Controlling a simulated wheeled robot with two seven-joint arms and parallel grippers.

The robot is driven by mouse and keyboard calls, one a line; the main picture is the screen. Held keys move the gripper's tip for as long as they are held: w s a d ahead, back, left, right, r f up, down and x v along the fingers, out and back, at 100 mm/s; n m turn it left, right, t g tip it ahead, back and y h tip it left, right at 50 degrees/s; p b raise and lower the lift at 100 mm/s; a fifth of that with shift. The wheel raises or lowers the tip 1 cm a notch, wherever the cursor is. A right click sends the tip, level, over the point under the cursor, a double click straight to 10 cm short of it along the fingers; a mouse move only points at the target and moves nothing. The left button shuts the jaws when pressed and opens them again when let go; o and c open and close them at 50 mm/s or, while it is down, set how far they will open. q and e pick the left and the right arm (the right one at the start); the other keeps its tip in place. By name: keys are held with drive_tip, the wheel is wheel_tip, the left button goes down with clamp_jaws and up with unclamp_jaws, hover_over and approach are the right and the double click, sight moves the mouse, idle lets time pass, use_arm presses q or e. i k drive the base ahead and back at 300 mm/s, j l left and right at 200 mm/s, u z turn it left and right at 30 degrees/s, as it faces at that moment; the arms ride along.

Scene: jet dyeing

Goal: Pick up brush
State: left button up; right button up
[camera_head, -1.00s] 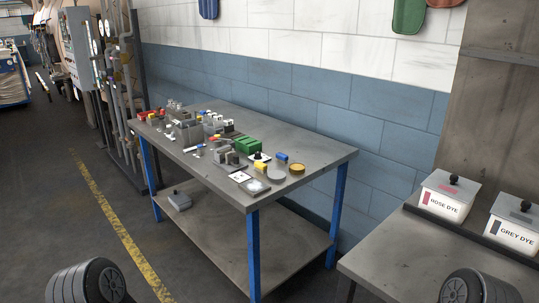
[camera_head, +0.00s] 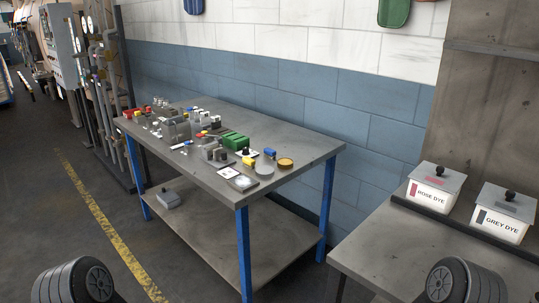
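I cannot make out a brush for certain in the head view. A table (camera_head: 287,146) with a grey top and blue legs stands in the middle. Several small items are on it, among them a green box (camera_head: 235,141), a yellow round tin (camera_head: 285,163) and a blue-topped item (camera_head: 270,153). They are too small to identify further. Dark rounded parts of my own arms show at the bottom left and bottom right. Neither gripper's fingers are in view.
A grey bench (camera_head: 395,256) at the right holds a rose dye box (camera_head: 434,189) and a grey dye box (camera_head: 503,213). Pipework (camera_head: 100,90) stands at the left. The floor left of the table is clear.

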sight(268, 152)
drive_tip(key=i+j+u, duration=0.3)
drive_tip(key=j+u, duration=0.15)
drive_tip(key=i+j+u, duration=0.45)
drive_tip(key=k, duration=0.05)
